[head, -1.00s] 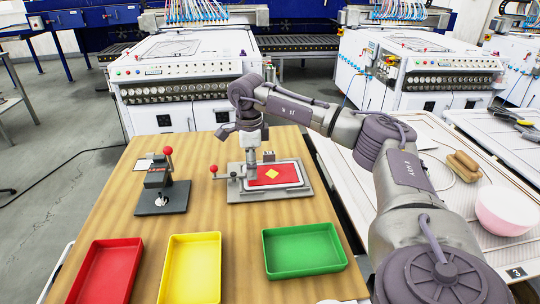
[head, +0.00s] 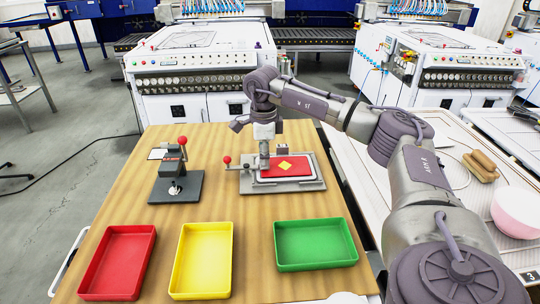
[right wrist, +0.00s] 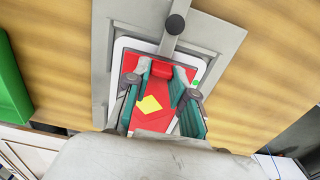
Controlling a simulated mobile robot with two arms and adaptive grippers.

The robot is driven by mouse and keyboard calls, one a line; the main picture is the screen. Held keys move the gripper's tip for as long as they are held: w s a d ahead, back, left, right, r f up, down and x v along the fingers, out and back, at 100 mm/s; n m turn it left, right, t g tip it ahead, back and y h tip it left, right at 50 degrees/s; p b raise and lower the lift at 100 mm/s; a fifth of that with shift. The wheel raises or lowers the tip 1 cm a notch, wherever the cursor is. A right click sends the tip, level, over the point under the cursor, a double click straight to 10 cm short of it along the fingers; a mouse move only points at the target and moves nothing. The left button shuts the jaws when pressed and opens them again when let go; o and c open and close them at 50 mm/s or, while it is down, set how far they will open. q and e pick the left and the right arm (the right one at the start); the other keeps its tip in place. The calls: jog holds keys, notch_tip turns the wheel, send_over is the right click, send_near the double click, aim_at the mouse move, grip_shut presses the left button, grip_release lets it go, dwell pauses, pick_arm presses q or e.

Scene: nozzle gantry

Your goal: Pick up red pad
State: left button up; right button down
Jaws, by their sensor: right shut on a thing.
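The red pad (head: 300,170), with a yellow diamond on it, lies flat in a white-rimmed grey fixture (head: 315,185) on the wooden table. It also shows in the right wrist view (right wrist: 140,115). My right gripper (head: 265,168) points down at the pad's left end. In the right wrist view its two green-sided fingers (right wrist: 162,71) are shut on a raised red part at the pad's edge. The pad appears to rest in the fixture still; no clear gap shows beneath it. My left gripper is not in view.
A red-knobbed lever (head: 227,160) stands at the fixture's left. A small press (head: 175,188) stands farther left. Red (head: 118,262), yellow (head: 202,260) and green (head: 315,245) trays, all empty, line the table's front. Bare wood lies between them and the fixture.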

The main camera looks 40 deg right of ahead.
jog(key=shift+r, duration=0.4)
notch_tip(320, 180, up, 3)
jog(key=shift+f, duration=0.2)
jog(key=s+d+r+p, duration=0.2)
jog(key=s+r+p, duration=0.1)
jog(key=s+r, duration=0.8)
jog(key=shift+s+d+r+p, duration=0.25)
jog(key=shift+r+p, duration=0.15)
jog(key=shift+r, duration=0.25)
jog(key=shift+f, duration=0.1)
